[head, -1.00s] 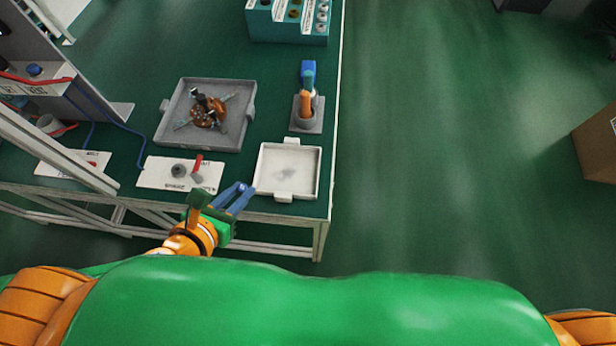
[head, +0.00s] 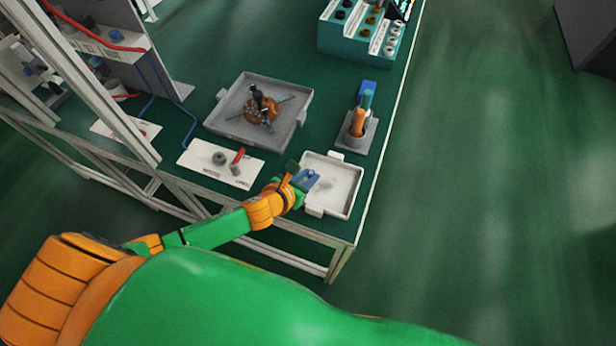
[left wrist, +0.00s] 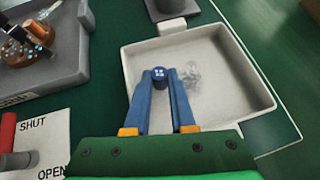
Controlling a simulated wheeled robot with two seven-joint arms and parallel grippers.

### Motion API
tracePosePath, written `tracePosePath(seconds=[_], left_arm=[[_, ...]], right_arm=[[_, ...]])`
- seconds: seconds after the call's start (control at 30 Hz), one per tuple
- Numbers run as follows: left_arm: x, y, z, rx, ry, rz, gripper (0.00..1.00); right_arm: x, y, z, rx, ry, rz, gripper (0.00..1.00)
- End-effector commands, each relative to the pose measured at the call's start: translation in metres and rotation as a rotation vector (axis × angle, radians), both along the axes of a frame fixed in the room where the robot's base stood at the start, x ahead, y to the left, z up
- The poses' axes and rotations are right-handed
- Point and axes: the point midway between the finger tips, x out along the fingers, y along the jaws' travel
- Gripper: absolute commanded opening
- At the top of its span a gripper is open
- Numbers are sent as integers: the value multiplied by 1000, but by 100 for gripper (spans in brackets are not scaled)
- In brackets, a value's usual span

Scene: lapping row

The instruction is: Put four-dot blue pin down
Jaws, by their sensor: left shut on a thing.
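A dark blue pin with several white dots on its top (left wrist: 159,76) is held between the fingertips of my left gripper (left wrist: 160,80). In the head view my left gripper (head: 306,179) is over the left part of a white shallow tray (head: 346,184). The tray also fills the middle of the left wrist view (left wrist: 222,116). I cannot tell whether the pin touches the tray floor. Its lower part is hidden by the fingers. A pale smudge or small clear item (left wrist: 190,73) lies on the tray floor beside the right finger. My right gripper is not in view.
A grey tray with brown and dark parts (head: 222,122) stands behind. A white card marked SHUT and OPEN (head: 208,168) bears a red-handled valve (head: 237,161). A grey holder with orange and teal handles (head: 371,138) stands behind the white tray. A teal rack (head: 342,45) is at the back.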

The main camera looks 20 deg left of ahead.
Motion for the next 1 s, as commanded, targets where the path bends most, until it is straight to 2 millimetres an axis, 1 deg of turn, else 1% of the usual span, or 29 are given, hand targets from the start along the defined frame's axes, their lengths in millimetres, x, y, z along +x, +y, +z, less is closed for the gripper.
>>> tracePosePath(seconds=[0.13, 0.23, 0.27, 0.3, 0.33, 0.37, 0.6, 0.7, 0.77, 0.87, 1.0], left_arm=[[0, 0, 1, 0, 0, 0, 0], [0, 0, -2, 1, 0, 1, 0], [0, 0, -2, 1, 1, 1, 28], [0, 0, -1, 0, 1, 1, 39], [0, 0, -1, 0, 1, 1, 47], [0, 0, -1, 0, 1, 1, 53], [0, 0, -1, 0, 1, 1, 53], [-2, 1, 3, 1, 1, 1, 53], [-8, 3, 8, 1, 2, 1, 53], [-26, 7, 22, 2, 3, -1, 53], [-59, 16, 43, 3, 4, -1, 53]], right_arm=[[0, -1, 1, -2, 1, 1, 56], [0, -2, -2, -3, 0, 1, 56], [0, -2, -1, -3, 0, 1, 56], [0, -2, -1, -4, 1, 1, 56], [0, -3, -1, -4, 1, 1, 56], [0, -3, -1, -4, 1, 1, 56], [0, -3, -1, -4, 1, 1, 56], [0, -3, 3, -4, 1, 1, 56], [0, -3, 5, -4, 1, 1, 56], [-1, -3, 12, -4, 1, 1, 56], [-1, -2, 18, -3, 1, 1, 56]])
